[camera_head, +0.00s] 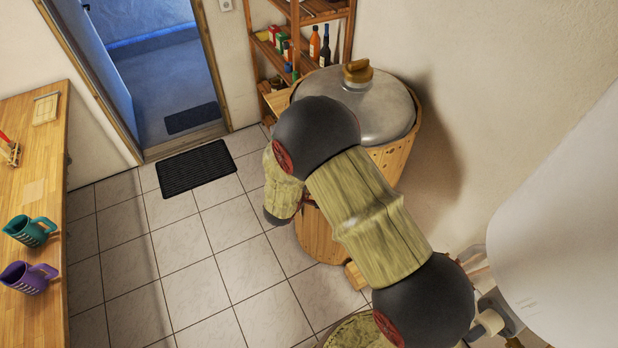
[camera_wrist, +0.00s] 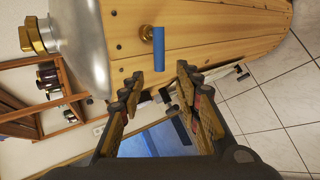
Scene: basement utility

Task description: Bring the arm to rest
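My arm reaches across the head view from the lower right towards the wooden barrel (camera_head: 318,237). Its far link bends downward in front of the barrel, and my gripper's fingers are hidden there. In the wrist view my gripper (camera_wrist: 158,88) has its two fingers spread apart, with nothing seen between them. Beyond the fingers is the side of the same barrel (camera_wrist: 215,25), with a blue-handled brass tap (camera_wrist: 159,50). The barrel's metal lid (camera_head: 375,107) has a brass-coloured knob (camera_head: 358,71). I cannot tell the exact gap between my fingers and the barrel.
A wooden shelf (camera_head: 349,34) with bottles stands behind the barrel by the wall. A dark mat (camera_head: 196,168) lies before the open doorway. The tiled floor between is clear.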

